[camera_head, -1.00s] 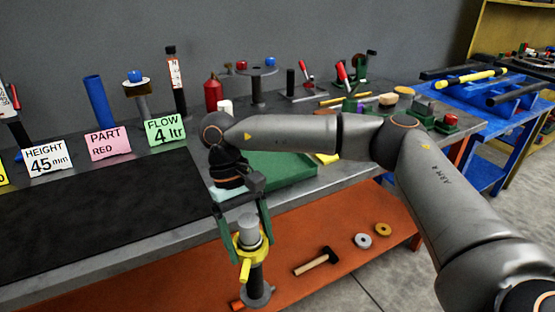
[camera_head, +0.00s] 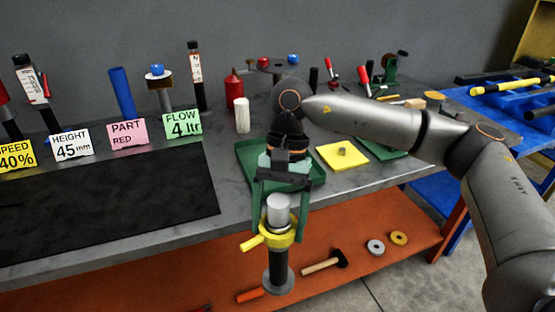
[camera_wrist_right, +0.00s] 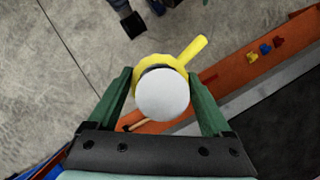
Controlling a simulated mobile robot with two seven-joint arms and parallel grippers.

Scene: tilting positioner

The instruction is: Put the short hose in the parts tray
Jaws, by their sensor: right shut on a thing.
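The short hose (camera_head: 280,258) looks like a black tube with a grey upper end, a yellow collar with a side lever, and a grey lower end. It hangs upright in my right gripper (camera_head: 281,222), whose green fingers are shut on it around the collar. In the right wrist view the hose (camera_wrist_right: 162,95) shows end-on between the fingers. A green tray (camera_head: 247,163), which looks like the parts tray, lies on the bench behind my gripper and is partly hidden by it. The hose is in front of the bench edge, apart from the tray. My left gripper is not in view.
A yellow mat (camera_head: 357,157) with a small nut lies right of the tray. A white cylinder (camera_head: 242,116) and a red bottle (camera_head: 233,88) stand behind it. Label cards stand left, behind a black mat (camera_head: 100,205). A hammer (camera_head: 325,262) and rings lie on the orange lower shelf (camera_head: 215,265).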

